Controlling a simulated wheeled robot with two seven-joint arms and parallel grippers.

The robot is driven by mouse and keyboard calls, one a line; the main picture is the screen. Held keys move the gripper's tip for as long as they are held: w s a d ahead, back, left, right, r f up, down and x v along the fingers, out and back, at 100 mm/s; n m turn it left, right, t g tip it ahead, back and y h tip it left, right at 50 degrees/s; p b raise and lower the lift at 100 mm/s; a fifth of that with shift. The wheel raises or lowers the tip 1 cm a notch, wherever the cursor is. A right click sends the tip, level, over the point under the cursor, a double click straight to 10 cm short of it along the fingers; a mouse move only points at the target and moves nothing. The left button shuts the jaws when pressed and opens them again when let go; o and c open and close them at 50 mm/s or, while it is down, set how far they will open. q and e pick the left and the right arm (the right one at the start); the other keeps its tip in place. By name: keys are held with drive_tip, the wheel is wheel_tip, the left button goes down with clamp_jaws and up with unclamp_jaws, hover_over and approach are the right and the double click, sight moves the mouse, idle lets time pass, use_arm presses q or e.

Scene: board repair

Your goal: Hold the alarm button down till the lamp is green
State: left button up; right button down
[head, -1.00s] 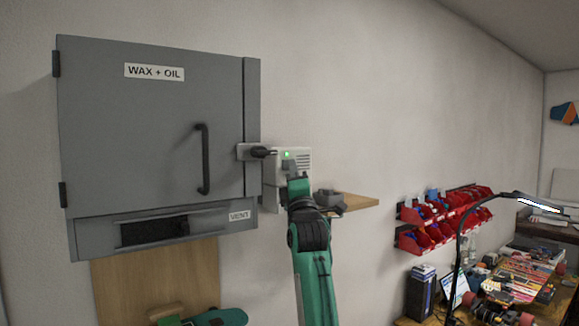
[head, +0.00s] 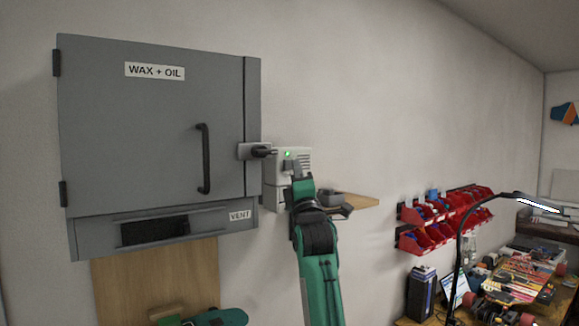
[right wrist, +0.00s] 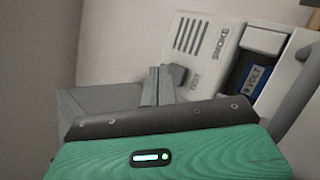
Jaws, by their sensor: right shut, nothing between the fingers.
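The white smoke alarm (head: 303,159) is on the wall just right of the grey cabinet. Its small lamp (head: 287,154) glows green. In the right wrist view the alarm (right wrist: 207,38) shows its slots, the word SMOKE and an open bay with a 9 volt battery (right wrist: 257,78). My right gripper (head: 290,168) is shut and empty, its tips at the alarm's front below the lamp. In the right wrist view the fingers (right wrist: 158,85) overlap the alarm's edge. The button is hidden or unclear, so I cannot tell whether the tips touch it. My left gripper is not in view.
The grey cabinet (head: 150,145), labelled WAX + OIL, is shut, with a latch (head: 256,151) beside the alarm. A small wooden shelf (head: 362,201) is just right of my right gripper. Red bins (head: 440,220) and a cluttered bench stand farther right.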

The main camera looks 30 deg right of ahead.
drive_tip(key=shift+s+d, duration=0.2)
drive_tip(key=shift+s, duration=2.25)
